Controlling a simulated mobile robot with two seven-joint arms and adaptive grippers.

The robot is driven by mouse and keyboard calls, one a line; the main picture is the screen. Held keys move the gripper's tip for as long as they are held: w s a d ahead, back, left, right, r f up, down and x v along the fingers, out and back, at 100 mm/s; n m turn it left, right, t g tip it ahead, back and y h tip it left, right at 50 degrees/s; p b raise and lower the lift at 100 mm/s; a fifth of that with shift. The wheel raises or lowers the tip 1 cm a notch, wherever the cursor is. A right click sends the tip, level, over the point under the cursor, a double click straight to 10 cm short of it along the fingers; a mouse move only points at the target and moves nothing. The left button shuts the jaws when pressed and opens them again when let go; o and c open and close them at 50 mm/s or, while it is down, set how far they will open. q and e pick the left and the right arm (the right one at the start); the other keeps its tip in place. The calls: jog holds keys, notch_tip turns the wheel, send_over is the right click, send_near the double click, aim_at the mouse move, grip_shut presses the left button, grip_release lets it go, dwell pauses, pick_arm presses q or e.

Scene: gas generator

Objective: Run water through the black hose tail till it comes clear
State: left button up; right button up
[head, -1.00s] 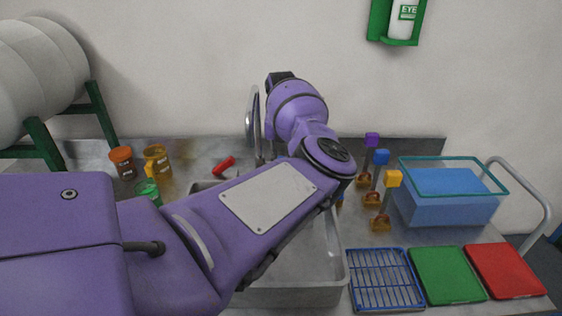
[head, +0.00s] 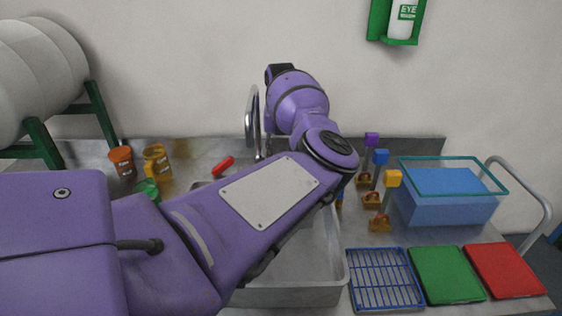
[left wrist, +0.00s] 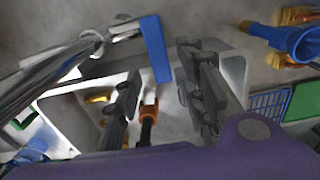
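My left arm reaches across the sink (head: 300,296) in the head view and hides its own gripper and much of the basin. In the left wrist view my left gripper (left wrist: 158,64) is open, its two dark fingers apart. A blue lever (left wrist: 154,48) by the chrome tap (left wrist: 55,75) shows beyond and between the fingertips; I cannot tell whether they touch. A black piece with an orange collar (left wrist: 147,118), possibly the hose tail, lies lower between the fingers, in or over the basin. The tap spout (head: 252,112) also shows in the head view. No running water is visible. My right gripper is not in view.
Right of the sink stand several brass-based valves with coloured tops (head: 393,179), a blue tub (head: 450,205), a blue rack (head: 384,280), and green (head: 446,274) and red trays (head: 503,271). Left are jars (head: 122,162) and a red piece (head: 223,166).

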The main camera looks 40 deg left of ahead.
pick_arm(q)
notch_tip(320, 180, up, 10)
dwell(0.3)
jog(key=shift+f, duration=0.1)
dwell(0.4)
